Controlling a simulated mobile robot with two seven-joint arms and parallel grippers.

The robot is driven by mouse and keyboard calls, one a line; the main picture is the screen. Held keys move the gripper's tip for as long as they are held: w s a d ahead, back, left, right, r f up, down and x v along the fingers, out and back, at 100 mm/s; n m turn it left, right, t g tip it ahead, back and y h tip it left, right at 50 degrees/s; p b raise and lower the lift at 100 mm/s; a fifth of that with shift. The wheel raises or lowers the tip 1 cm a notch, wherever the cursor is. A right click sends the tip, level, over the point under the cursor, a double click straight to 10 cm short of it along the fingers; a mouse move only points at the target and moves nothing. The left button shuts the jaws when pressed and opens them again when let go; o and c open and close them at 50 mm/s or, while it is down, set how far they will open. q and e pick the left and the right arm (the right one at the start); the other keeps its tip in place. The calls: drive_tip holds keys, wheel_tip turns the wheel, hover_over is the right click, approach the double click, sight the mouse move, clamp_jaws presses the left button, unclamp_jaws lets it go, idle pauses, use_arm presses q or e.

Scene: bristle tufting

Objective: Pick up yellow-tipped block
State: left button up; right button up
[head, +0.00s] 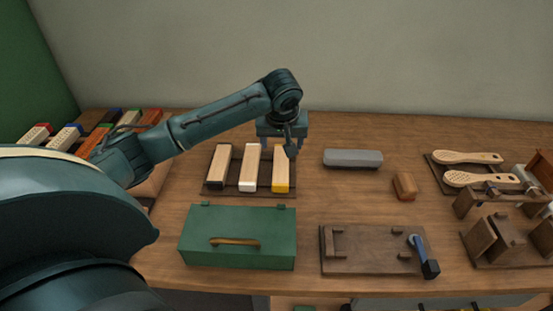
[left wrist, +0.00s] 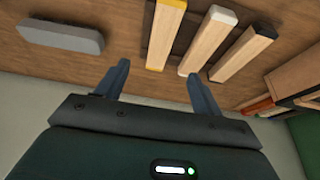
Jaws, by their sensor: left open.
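The yellow-tipped block (head: 281,169) lies at the right end of a row of three pale wooden blocks on a dark rack (head: 210,188). In the left wrist view the yellow-tipped block (left wrist: 163,35) shows ahead of the open fingers, between their lines. Beside it are the white-tipped block (head: 249,168) and the black-tipped block (head: 219,167). My left gripper (head: 283,145) is open and empty, pointing down at the far end of the yellow-tipped block, apart from it. The left wrist view shows its two fingers (left wrist: 160,85) spread. My right gripper is not in view.
A green box (head: 238,237) stands in front of the rack. A grey rounded block (head: 352,158) and a small brown block (head: 404,186) lie to the right. A wooden board with a blue-handled clamp (head: 372,250) is front right. Brushes (head: 467,157) lie further right.

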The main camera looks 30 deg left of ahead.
use_arm(q)
hover_over(281, 164)
drive_tip(key=s+d, duration=0.2)
drive_tip(key=f, duration=0.6)
drive_tip(key=shift+a+f, duration=0.2)
drive_tip(key=shift+f, duration=0.2)
drive_tip(key=x, duration=0.5)
drive_tip(key=shift+w+a+f, duration=0.1)
drive_tip(key=shift+a+f, duration=0.15)
